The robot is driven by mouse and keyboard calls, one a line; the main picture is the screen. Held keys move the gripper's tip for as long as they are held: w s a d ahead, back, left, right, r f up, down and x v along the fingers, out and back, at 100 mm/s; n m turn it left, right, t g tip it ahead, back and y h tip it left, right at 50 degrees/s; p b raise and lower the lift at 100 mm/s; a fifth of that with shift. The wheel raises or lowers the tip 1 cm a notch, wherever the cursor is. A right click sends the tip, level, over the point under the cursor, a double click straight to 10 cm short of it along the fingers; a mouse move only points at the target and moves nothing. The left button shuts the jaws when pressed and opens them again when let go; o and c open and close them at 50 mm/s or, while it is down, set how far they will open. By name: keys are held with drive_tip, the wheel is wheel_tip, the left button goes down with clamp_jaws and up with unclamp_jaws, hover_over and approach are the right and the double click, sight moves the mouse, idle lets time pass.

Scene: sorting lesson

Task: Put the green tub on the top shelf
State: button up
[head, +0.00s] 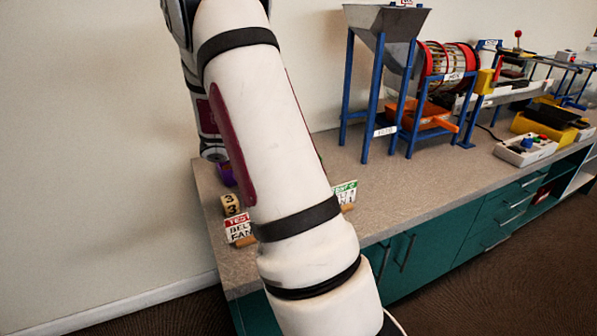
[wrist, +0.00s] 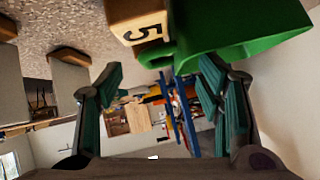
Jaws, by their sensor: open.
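The green tub (wrist: 245,25) shows in the wrist view at the top right, cut off by the picture's edge. My gripper (wrist: 162,70) is open, its two dark green fingers spread wide with nothing held between them. The tub lies ahead of the right-hand finger; I cannot tell whether they touch. In the head view my arm crosses the middle and hides the tub and my gripper. I cannot make out a top shelf in either view.
A wooden block marked 5 (wrist: 140,22) is beside the tub. A yellow block marked 3 (head: 230,204), a purple object (head: 227,174) and sign cards (head: 240,228) stand at the counter's left end. A hopper (head: 385,35) on blue legs stands farther right. Bare counter (head: 400,190) lies before it.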

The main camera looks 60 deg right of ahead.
drive_tip(key=b+x, duration=0.1)
drive_tip(key=x, duration=0.2)
clamp_jaws()
drive_tip(key=shift+r, duration=0.1)
